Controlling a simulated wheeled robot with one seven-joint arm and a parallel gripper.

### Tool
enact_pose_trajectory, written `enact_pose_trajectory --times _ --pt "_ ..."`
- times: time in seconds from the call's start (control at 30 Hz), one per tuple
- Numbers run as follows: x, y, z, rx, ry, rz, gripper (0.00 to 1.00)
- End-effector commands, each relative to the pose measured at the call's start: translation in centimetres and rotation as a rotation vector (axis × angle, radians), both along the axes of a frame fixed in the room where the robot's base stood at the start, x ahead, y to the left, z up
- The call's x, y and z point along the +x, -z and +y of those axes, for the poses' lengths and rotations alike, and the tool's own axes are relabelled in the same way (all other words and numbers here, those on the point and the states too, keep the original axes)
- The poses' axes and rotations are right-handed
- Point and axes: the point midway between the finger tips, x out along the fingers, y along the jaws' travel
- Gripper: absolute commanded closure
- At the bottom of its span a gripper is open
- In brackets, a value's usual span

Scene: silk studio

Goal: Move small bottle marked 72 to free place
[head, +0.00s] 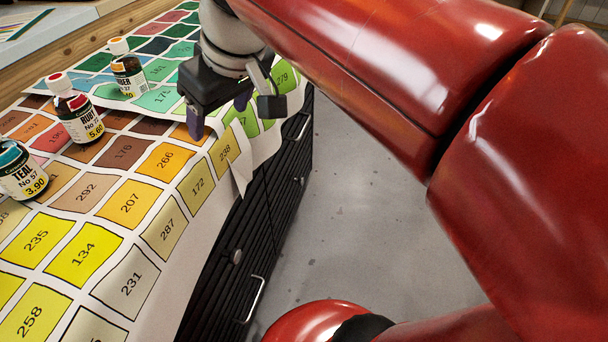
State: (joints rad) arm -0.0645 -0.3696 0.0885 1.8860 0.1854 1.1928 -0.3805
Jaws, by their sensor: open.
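Three small dark bottles with white labels stand on colour charts at the left. The far bottle (127,70) has a white cap with an orange top, and its label ends in "BER"; its number is too small to read surely. The middle bottle (78,114), with a red-topped cap, reads "RUBY" and its number is unclear. The near bottle (22,172), teal-topped and cut by the left edge, reads "TEAL No 57". My gripper (218,115) is open and empty, pointing down over the charts' right edge, to the right of the far bottle and apart from it.
Numbered colour charts (134,207) cover the cabinet top and hang over its right edge. Many squares in front of the bottles are bare. A wooden ledge (92,38) runs behind them. Black drawers (262,232) with handles face the grey floor (375,235).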

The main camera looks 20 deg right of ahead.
Motion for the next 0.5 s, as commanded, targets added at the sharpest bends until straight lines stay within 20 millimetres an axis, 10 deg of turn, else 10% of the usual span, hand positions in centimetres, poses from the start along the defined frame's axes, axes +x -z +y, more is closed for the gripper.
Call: enact_pose_trajectory --times 0.23,0.5 --pt "-7.7 10.0 -7.2 0.006 0.382 -0.022 0.33" --pt "-10.4 14.1 -9.1 0.021 0.504 -0.033 0.33"
